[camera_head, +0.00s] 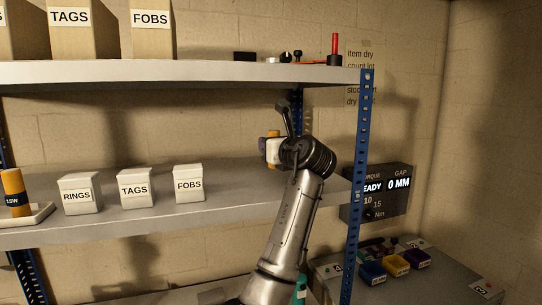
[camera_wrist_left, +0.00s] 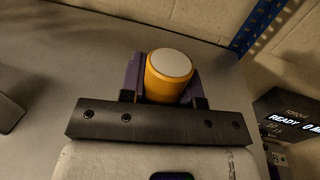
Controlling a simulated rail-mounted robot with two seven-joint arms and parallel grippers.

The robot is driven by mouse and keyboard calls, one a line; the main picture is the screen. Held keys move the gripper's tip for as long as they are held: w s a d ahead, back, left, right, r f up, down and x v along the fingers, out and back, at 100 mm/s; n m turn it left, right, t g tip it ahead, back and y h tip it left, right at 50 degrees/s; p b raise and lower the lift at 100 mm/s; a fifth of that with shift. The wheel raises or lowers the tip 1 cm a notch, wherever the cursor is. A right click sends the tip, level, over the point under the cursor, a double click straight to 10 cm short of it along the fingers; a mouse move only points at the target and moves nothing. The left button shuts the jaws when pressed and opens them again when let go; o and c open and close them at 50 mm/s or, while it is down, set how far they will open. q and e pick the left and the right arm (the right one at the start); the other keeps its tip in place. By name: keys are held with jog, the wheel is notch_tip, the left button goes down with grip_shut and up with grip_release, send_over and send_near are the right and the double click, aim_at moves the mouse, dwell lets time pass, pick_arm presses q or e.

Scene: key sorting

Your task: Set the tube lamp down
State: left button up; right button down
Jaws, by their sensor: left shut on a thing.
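My left gripper (camera_wrist_left: 165,78) is shut on an orange cylinder with a pale round end, which looks like the tube lamp (camera_wrist_left: 168,72). Its purple fingers lie on either side of the lamp. In the head view the left gripper (camera_head: 268,148) is over the right part of the middle shelf (camera_head: 235,200), and a bit of the orange lamp (camera_head: 273,133) shows there. The wrist hides much of the lamp. I cannot tell whether it touches the shelf. The right gripper is not in view.
White boxes marked RINGS (camera_head: 77,194), TAGS (camera_head: 136,188) and FOBS (camera_head: 188,184) stand on the middle shelf. Another orange cylinder (camera_head: 13,187) stands on a tray at far left. The upper shelf (camera_head: 180,74) is above; a blue post (camera_head: 359,170) is at right.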

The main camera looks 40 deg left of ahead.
pick_arm(q)
jog(key=shift+f+p, duration=0.8)
jog(key=shift+f, duration=1.2)
jog(key=shift+f, duration=0.1)
jog(key=o, duration=1)
jog(key=shift+d, duration=0.15)
jog(key=b+v, duration=0.4)
jog(key=v, duration=0.6)
jog(key=shift+s+d+b, duration=0.15)
jog(key=shift+d+b, duration=0.05)
jog(key=shift+b, duration=0.15)
jog(key=shift+s+d, duration=0.25)
jog(key=shift+d, duration=0.35)
